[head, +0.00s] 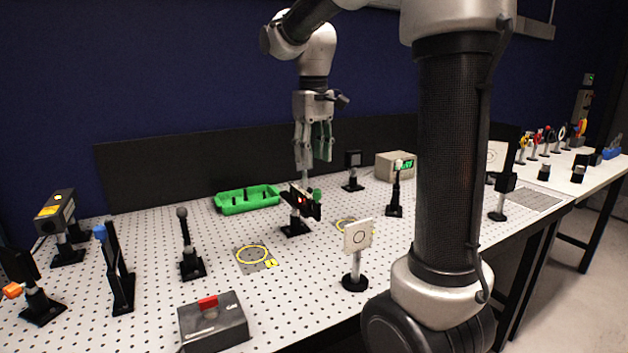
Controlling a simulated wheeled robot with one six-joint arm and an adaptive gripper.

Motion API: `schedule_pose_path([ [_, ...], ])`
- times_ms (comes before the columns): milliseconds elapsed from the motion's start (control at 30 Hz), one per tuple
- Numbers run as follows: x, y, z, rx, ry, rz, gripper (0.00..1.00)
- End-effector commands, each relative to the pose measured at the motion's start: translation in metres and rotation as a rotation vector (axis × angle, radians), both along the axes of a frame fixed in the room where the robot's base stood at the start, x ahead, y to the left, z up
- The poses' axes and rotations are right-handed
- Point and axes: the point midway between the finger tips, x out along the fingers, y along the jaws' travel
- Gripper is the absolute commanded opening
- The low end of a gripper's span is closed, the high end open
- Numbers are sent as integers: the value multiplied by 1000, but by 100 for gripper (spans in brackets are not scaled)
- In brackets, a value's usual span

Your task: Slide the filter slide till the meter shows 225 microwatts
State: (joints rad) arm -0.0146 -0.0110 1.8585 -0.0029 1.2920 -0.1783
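The meter (398,165) is a beige box at the back right with a green lit display (407,164). Its digits are too small to read.
A green tray (247,199) lies left of the slide. Posts, including a white target card (358,236), stand around it. A laser box (55,212) is at far left and a grey box with a red switch (213,320) in front. Yellow rings (252,254) mark the perforated table.

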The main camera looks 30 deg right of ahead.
Motion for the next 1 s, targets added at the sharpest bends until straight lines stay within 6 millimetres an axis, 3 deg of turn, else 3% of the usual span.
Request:
schedule_pose_path([
  [200,0,0,31,2,0,-1,41],
  [567,0,1,37,3,3,-2,41],
  [767,-12,9,0,3,7,0,41],
  [1000,-13,10,-26,3,7,-1,41],
])
